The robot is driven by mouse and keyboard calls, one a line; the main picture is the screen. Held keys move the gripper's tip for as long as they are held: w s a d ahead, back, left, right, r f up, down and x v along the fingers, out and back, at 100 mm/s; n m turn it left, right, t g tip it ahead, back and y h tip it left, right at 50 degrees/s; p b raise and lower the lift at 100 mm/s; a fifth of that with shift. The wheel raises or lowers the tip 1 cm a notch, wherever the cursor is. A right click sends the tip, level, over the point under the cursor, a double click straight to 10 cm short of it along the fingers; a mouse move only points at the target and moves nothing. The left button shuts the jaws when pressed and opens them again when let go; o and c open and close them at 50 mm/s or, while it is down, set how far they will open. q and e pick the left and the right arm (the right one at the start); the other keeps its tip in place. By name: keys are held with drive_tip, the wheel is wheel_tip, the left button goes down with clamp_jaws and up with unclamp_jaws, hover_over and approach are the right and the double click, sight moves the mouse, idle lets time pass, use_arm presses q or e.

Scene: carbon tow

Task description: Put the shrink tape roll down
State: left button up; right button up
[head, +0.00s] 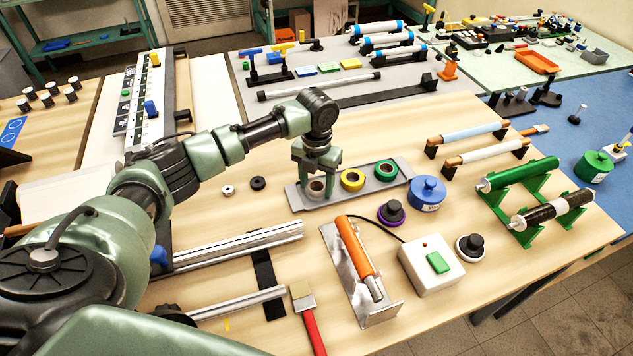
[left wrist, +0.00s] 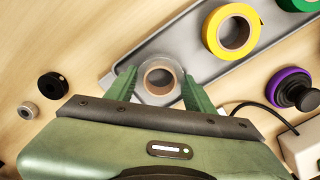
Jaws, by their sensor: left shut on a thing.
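The shrink tape roll (head: 317,187) is a clear or pale ring with a brown core. It is at the left end of the grey tray (head: 296,198), and I cannot tell whether it touches the tray. My left gripper (head: 317,183) points down over it with a finger on each side. In the left wrist view the roll (left wrist: 159,81) sits between the two green fingers (left wrist: 158,88), and the jaws are shut on it. The tray (left wrist: 180,38) shows behind it there. My right gripper is not in view.
A yellow tape roll (head: 352,179) and a green one (head: 386,170) lie on the same tray, to the right. A blue round container (head: 427,192) stands past its right end. Small black (head: 258,183) and grey (head: 228,190) rings lie on the table to the left.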

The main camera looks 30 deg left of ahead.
use_arm(q)
drive_tip(key=shift+f, duration=0.1)
drive_tip(key=o, duration=1.1)
drive_tip(key=shift+c, duration=0.2)
wheel_tip(320, 180, up, 12)
drive_tip(key=b, duration=0.1)
drive_tip(key=shift+r, duration=0.2)
